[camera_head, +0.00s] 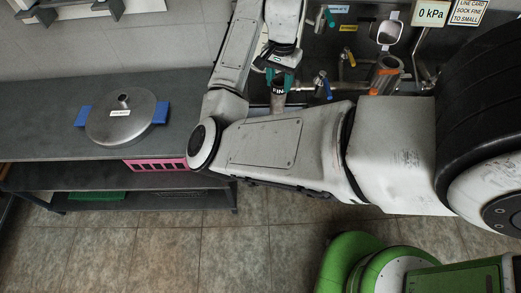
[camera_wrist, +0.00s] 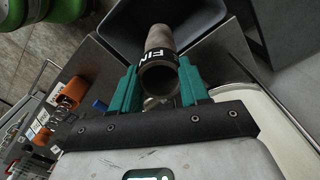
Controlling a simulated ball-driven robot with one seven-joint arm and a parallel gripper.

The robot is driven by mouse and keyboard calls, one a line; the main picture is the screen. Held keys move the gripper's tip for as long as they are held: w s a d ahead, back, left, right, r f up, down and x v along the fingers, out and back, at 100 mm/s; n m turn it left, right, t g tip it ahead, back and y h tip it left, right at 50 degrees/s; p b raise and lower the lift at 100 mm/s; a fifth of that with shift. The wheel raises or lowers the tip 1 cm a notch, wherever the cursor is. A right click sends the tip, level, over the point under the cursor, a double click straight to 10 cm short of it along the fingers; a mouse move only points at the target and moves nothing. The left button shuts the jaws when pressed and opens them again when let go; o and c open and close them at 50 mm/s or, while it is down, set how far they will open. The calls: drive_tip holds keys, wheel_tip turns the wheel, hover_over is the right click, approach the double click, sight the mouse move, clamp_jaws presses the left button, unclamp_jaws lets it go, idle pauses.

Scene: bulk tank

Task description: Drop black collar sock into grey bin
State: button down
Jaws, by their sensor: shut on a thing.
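The black collar sock (camera_wrist: 160,72) is a brownish-grey tube with a black band lettered "FIN". My gripper (camera_wrist: 158,66) has its teal fingers shut on it, one on each side of the band. In the head view my gripper (camera_head: 279,78) points down, and the sock (camera_head: 279,102) hangs below it, its lower part partly hidden by my arm. A grey bin (camera_wrist: 205,18) with a dark inside lies beyond the sock in the wrist view. The sock's far end appears over its opening, but I cannot tell how high above.
An orange-collared sock (camera_head: 385,76) stands right of my gripper by a steel wall with taps and labels. A steel lid (camera_head: 122,112) with blue handles lies on the dark bench (camera_head: 40,125). A pink crate (camera_head: 155,165) is on the shelf below.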

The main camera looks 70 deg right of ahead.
sight(275, 102)
drive_tip(key=f, duration=0.1)
drive_tip(key=w+f+b, duration=0.1)
drive_tip(key=f, duration=0.1)
drive_tip(key=shift+f+b, duration=0.25)
drive_tip(key=shift+b, duration=0.05)
wheel_tip(275, 102, down, 6)
drive_tip(key=b, duration=0.6)
drive_tip(key=shift+r, duration=0.1)
drive_tip(key=shift+c, duration=2.4)
unclamp_jaws()
wheel_tip(275, 102, up, 11)
drive_tip(key=p, duration=0.1)
